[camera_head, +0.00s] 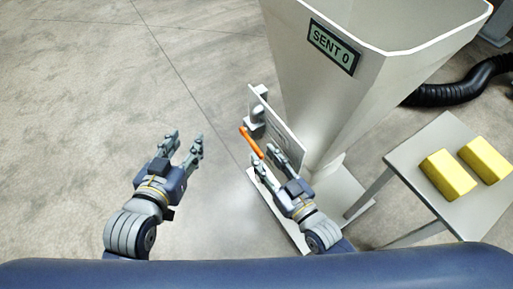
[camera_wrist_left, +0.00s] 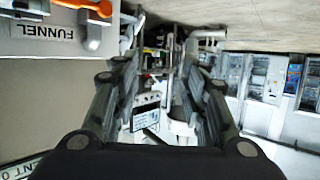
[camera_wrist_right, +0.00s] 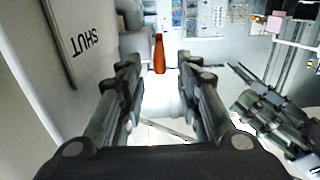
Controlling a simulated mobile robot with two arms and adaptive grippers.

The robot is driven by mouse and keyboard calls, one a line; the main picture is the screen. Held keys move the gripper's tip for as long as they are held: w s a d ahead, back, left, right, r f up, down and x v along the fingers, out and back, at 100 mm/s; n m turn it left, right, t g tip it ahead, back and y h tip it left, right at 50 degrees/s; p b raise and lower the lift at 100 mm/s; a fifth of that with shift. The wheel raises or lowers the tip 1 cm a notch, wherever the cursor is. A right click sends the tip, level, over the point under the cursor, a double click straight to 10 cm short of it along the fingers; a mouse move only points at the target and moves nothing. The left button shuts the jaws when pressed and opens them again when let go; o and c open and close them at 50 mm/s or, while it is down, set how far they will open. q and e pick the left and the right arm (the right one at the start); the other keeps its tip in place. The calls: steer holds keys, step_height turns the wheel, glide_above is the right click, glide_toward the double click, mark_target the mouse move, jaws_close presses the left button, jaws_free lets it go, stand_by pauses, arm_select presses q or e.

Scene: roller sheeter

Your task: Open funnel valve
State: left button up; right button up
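The funnel (camera_head: 330,110) is a large pale hopper with a "SENT 0" sign. A valve panel (camera_head: 278,128) stands at its lower left, with an orange handle (camera_head: 250,143) pointing down toward my right gripper. My right gripper (camera_head: 268,160) is open, close to the handle's lower end. In the right wrist view the orange handle (camera_wrist_right: 159,54) stands ahead between the open fingers, apart from them, beside a plate marked "SHUT" (camera_wrist_right: 85,40). My left gripper (camera_head: 184,146) is open and empty over the floor, left of the panel. The left wrist view shows a "FUNNEL" label (camera_wrist_left: 45,32) and part of the orange handle (camera_wrist_left: 88,7).
A small pale table (camera_head: 440,145) with two yellow blocks (camera_head: 448,175) stands right of the funnel. A black corrugated hose (camera_head: 455,88) lies behind it. The floor to the left is clear. My left gripper shows at the right of the right wrist view.

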mark_target(251, 143)
steer(key=shift+b+x, duration=0.4)
steer(key=shift+x, duration=1.85)
arm_select(q)
steer(key=r+t, duration=0.1)
steer(key=w+r+t, duration=0.1)
steer(key=r, duration=0.1)
steer(key=d+r+t, duration=0.1)
steer(key=r, duration=0.1)
steer(key=shift+w+h, duration=0.3)
steer(key=shift+h, duration=0.1)
arm_select(e)
steer(key=shift+c, duration=0.6)
jaws_close()
